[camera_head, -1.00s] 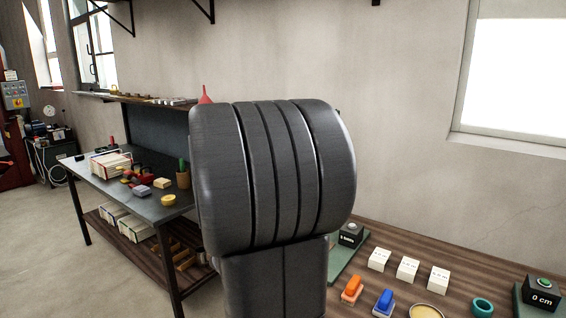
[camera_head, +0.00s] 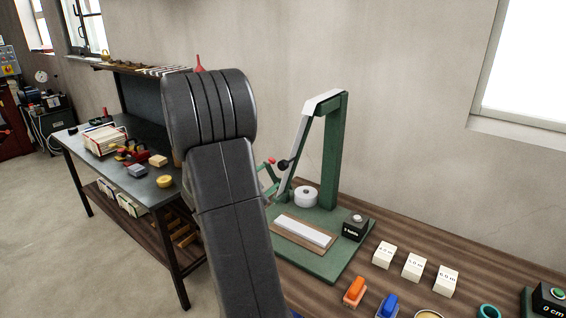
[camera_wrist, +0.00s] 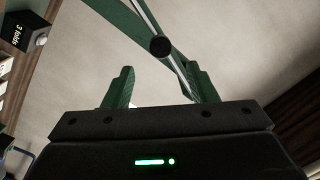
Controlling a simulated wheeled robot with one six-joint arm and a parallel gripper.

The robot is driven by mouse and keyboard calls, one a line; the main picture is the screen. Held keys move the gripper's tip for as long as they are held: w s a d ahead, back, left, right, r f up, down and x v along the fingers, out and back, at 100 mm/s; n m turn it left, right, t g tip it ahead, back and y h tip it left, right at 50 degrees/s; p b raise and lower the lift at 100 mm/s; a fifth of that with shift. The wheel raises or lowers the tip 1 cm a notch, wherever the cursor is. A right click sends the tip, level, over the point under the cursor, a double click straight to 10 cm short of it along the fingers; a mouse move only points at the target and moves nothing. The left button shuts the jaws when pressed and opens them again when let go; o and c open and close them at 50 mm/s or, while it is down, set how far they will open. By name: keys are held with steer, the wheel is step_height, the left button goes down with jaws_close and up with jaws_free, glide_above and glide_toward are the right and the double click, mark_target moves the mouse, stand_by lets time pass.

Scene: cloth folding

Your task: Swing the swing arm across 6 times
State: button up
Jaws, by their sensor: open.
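The swing arm (camera_head: 296,150) is a pale slanted bar hanging from the top of a green stand (camera_head: 330,160), with a black round knob (camera_head: 284,164) low on it. In the wrist view the knob (camera_wrist: 160,46) lies beyond my fingertips, sideways between them and apart from both. My gripper (camera_wrist: 160,80) has its two green fingers spread with nothing between them. In the head view my own arm hides most of the gripper. A white cloth strip (camera_head: 303,231) lies on the stand's base, and a white roll (camera_head: 306,196) sits behind it.
A black box (camera_head: 355,228) on the base reads "3 folds" in the wrist view (camera_wrist: 22,35). White blocks (camera_head: 413,267), an orange clip (camera_head: 354,291) and a blue clip (camera_head: 387,305) lie at right on the wooden bench. A cluttered metal table (camera_head: 165,196) stands at left.

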mark_target(282, 167)
steer(key=p+x, duration=0.2)
steer(key=x, duration=0.7)
steer(key=shift+w+d, duration=0.15)
steer(key=shift+w, duration=0.2)
steer(key=shift+c, duration=0.4)
jaws_close()
